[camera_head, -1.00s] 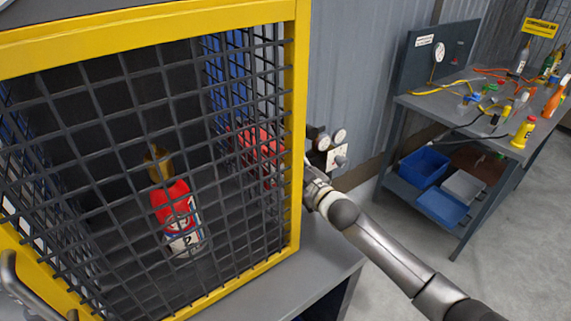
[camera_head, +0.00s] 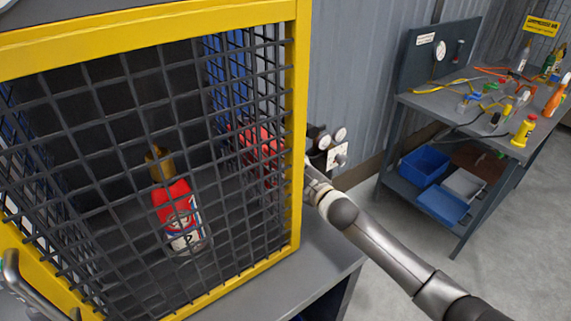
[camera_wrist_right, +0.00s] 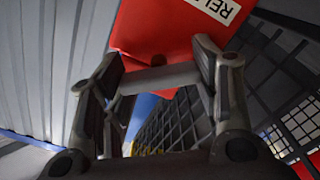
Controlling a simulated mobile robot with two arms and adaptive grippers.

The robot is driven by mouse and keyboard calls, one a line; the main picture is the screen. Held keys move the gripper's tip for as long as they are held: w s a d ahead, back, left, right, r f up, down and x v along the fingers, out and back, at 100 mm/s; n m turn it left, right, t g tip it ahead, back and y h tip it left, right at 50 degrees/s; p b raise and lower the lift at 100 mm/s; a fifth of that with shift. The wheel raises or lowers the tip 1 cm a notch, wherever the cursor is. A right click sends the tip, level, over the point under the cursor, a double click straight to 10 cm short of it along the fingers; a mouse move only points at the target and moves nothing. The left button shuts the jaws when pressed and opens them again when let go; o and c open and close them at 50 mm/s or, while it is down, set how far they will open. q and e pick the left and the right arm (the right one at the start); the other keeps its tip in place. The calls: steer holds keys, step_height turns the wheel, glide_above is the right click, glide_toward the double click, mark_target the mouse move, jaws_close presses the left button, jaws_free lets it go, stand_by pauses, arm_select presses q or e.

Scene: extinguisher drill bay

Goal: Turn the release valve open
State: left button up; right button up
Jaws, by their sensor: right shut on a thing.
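In the right wrist view a red box (camera_wrist_right: 165,35) with a white label, cut off after "REL", fills the top middle. A grey bar (camera_wrist_right: 160,79), which looks like the release valve's handle, spans the space in front of it. My right gripper (camera_wrist_right: 158,62) is shut on this bar, one finger at each end. In the head view a red body (camera_head: 262,150) shows through the mesh at the cage's right side. My right arm reaches behind the yellow corner post, which hides the fingers. My left gripper is not in view.
The yellow-framed mesh cage (camera_head: 294,140) fills the left, with a red and white bottle (camera_head: 178,212) inside. Gauges (camera_head: 340,135) sit on the wall side beyond its post. A workbench (camera_head: 470,105) with tools stands at the right; the floor between is clear.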

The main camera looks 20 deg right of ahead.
steer(key=o, duration=1)
steer(key=shift+o, duration=0.2)
steer(key=v, duration=1.2)
